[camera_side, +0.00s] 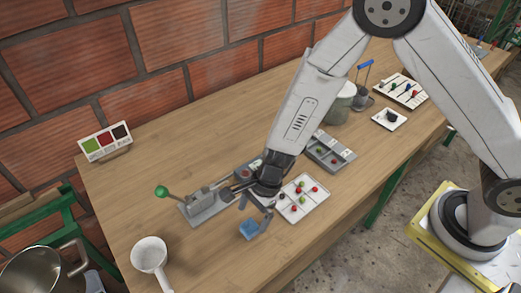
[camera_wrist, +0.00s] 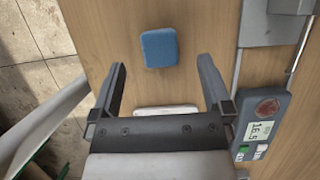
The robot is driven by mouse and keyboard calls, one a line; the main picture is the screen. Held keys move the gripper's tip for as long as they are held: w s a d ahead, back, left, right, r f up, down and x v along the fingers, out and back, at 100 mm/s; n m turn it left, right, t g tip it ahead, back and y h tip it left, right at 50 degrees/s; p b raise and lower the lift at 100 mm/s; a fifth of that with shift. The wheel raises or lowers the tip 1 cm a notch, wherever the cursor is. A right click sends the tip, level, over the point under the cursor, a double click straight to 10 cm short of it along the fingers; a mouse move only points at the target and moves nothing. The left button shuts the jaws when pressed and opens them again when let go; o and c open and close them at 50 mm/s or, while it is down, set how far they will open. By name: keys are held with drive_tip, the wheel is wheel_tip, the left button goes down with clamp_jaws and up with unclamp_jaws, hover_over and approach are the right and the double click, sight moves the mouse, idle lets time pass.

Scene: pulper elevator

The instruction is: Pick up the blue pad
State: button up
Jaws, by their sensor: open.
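The blue pad (camera_side: 249,229) is a small rounded square lying on the wooden table, near its front edge. It also shows in the wrist view (camera_wrist: 159,47), flat on the wood, ahead of the fingertips and roughly midway between them. My gripper (camera_side: 257,203) is above the table close to the pad. In the wrist view my gripper (camera_wrist: 163,75) has its two fingers wide apart with nothing between them. It is not touching the pad as far as the wrist view shows.
A grey device with a green-knobbed lever (camera_side: 161,191) stands left of my gripper. A white tray with red and green berries (camera_side: 318,207) lies right of it. In the wrist view a grey meter with a display (camera_wrist: 262,127) is at the right.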

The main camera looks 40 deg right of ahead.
sight(250, 226)
drive_tip(key=x, duration=0.2)
drive_tip(key=shift+s+f, duration=0.1)
drive_tip(key=shift+f, duration=0.2)
drive_tip(key=shift+x, duration=1)
drive_tip(key=c, duration=1.3)
